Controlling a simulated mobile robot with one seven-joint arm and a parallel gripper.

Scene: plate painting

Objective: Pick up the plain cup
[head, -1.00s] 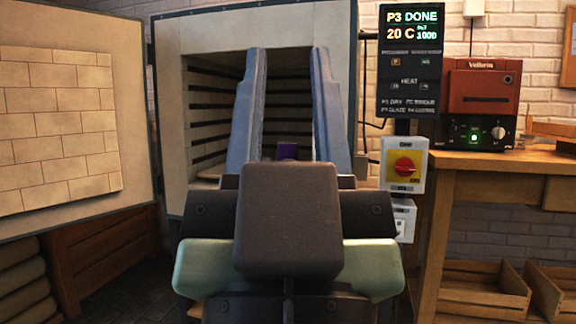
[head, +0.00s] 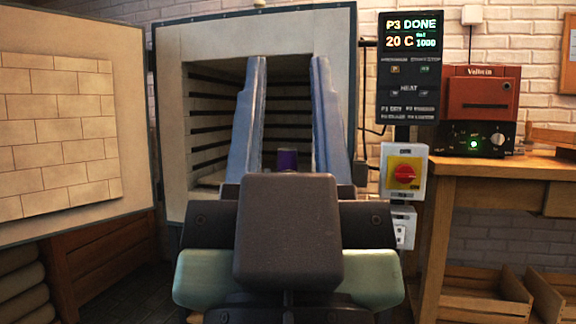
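My gripper (head: 288,68) is in the middle of the head view, pointing into the open kiln. Its two long blue-grey fingers are spread wide apart with a clear gap between them. No other cup is visible.
The kiln (head: 170,120) stands open, with its brick-lined door (head: 130,215) swung to the left. A control panel (head: 408,110) and a red-and-yellow switch (head: 404,172) are at its right. A wooden bench (head: 500,165) holds a red device (head: 480,100).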

